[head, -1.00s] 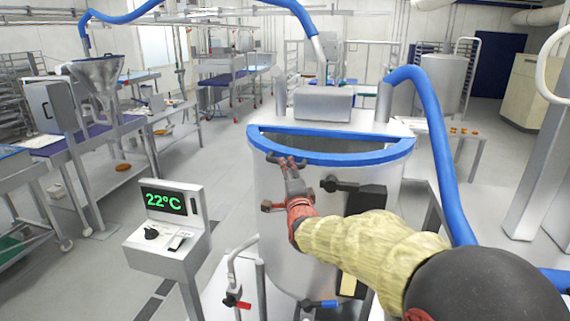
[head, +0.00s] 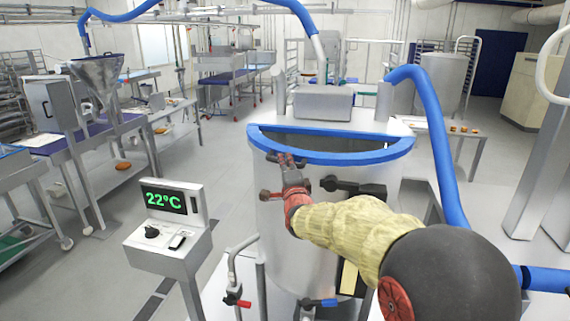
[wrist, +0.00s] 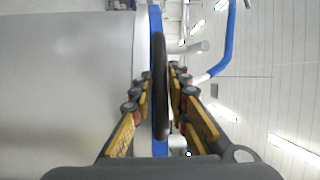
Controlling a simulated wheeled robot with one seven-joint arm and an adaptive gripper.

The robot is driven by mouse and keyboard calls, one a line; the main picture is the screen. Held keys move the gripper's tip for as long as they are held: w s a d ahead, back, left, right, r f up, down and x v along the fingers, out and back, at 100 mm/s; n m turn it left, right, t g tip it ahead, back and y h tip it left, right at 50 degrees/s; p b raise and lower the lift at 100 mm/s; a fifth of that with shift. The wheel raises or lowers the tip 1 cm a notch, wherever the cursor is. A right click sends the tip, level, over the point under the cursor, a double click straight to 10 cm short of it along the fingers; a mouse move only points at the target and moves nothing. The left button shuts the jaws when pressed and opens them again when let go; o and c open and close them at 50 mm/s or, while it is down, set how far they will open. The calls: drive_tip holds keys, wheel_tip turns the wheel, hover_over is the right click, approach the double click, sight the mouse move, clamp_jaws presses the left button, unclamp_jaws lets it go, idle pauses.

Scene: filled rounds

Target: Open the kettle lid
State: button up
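The kettle (head: 285,210) is a large pale grey vessel in the middle of the head view. Its front edge carries a blue half-round rim (head: 330,157), with a dark grey area inside. My gripper (head: 287,160) is at the front left of this rim. In the wrist view, my gripper (wrist: 160,76) has its fingers on both sides of a dark bar, probably a lid handle (wrist: 159,90), with narrow gaps visible beside it. The blue rim (wrist: 155,20) runs behind the bar. The fingertips' exact contact is hard to see.
A control box (head: 168,228) reading 22°C stands left of the kettle. A black fitting (head: 352,188) is on the kettle front, close right of my gripper. A blue hose (head: 440,150) curves down at right. Pipes with red and blue valve handles (head: 318,303) are below.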

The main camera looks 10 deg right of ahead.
clamp_jaws()
idle(0.4)
drive_tip(key=shift+r, duration=0.1)
